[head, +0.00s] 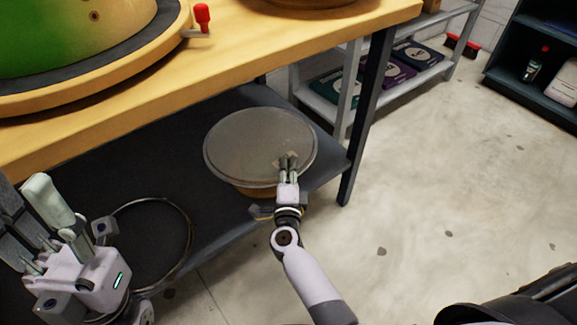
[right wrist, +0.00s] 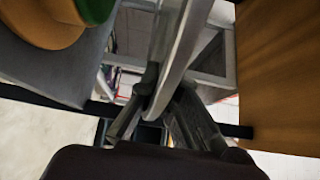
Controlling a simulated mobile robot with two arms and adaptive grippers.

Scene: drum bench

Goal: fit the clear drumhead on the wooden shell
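The clear drumhead (head: 245,135) is a round, greyish see-through disc with a thin rim. It is at the middle of the head view, above the dark lower shelf. Part of a wooden shell (head: 248,190) shows below its near edge; the rest is hidden. My right gripper (head: 288,163) is at the drumhead's near right edge. In the right wrist view its fingers (right wrist: 160,100) close on either side of the drumhead's rim (right wrist: 185,45), seen edge-on. I cannot tell how large the gap to the shell is. My left gripper (head: 50,225) is at the lower left, its fingers apart and empty.
A metal hoop (head: 188,238) lies on the dark shelf (head: 120,180) beside my left gripper. The wooden bench top (head: 240,55) overhangs the shelf, carrying a green and yellow drum (head: 75,35) and a red-handled tool (head: 202,17). A dark bench leg (head: 362,120) stands right of the drumhead.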

